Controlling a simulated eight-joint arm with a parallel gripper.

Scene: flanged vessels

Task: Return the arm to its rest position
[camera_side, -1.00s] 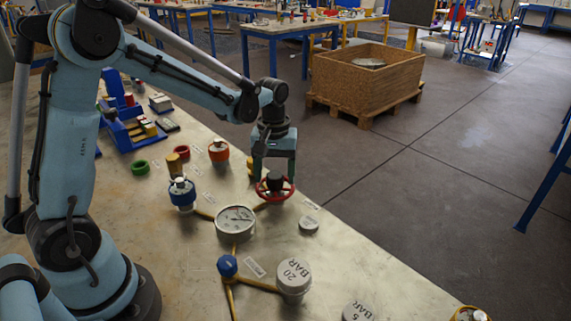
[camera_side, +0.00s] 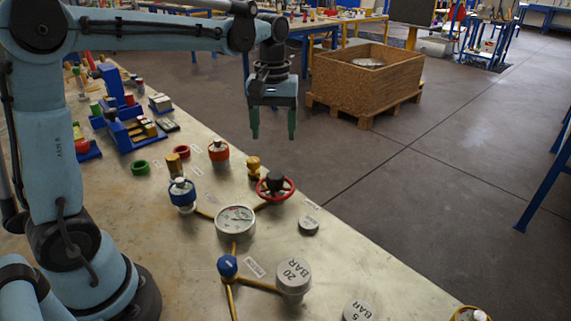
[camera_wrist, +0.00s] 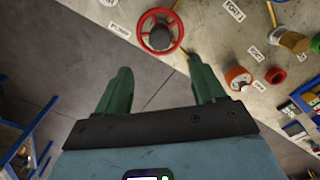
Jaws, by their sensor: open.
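My gripper (camera_side: 273,124) is open and empty, raised above the far edge of the metal table (camera_side: 370,270) in the side view. Its two green fingers (camera_wrist: 160,85) stand apart in the wrist view with nothing between them. Below it in the side view is a red handwheel (camera_side: 288,188) with a dark hub, on a yellow pipe. The fingers are well clear of the wheel. The wheel also shows at the top of the wrist view (camera_wrist: 177,33).
A round gauge (camera_side: 236,221), a blue-collared vessel (camera_side: 182,195), an orange-collared vessel (camera_side: 218,151) and a grey 20 BAR cap (camera_side: 293,274) stand on the table. Blue bins (camera_side: 127,133) are at the back left. A wooden crate (camera_side: 365,85) stands on the floor beyond.

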